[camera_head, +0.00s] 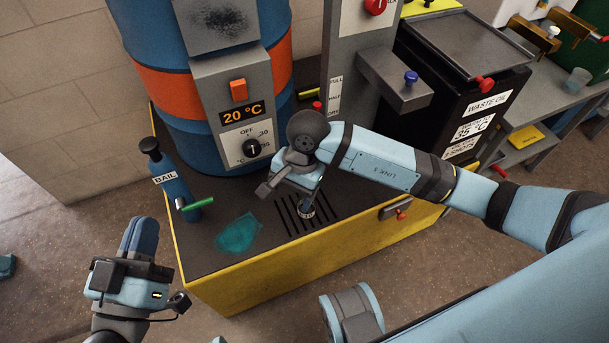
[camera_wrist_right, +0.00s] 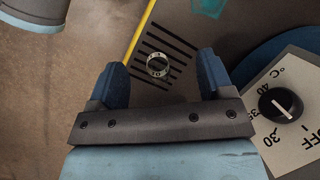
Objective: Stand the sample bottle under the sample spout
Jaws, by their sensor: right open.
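A small pale ring-shaped item with dark markings (camera_wrist_right: 158,66), possibly the sample bottle seen from above, is on the slotted drain grate (camera_wrist_right: 150,42). In the head view a small banded piece of it (camera_head: 307,212) shows below my right gripper (camera_head: 308,192); the rest is hidden. My right gripper (camera_wrist_right: 163,72) is open and empty, its blue fingers either side of the item in the wrist view, apart from it. A grey box with a blue knob (camera_head: 400,82) juts from the panel behind; I cannot make out a spout. My left gripper (camera_head: 138,240) is over the floor at left; its finger gap is unclear.
A blue and orange drum (camera_head: 165,85) with a dial panel (camera_head: 240,105) stands behind the grate. A black waste oil bin (camera_head: 450,95) stands right.

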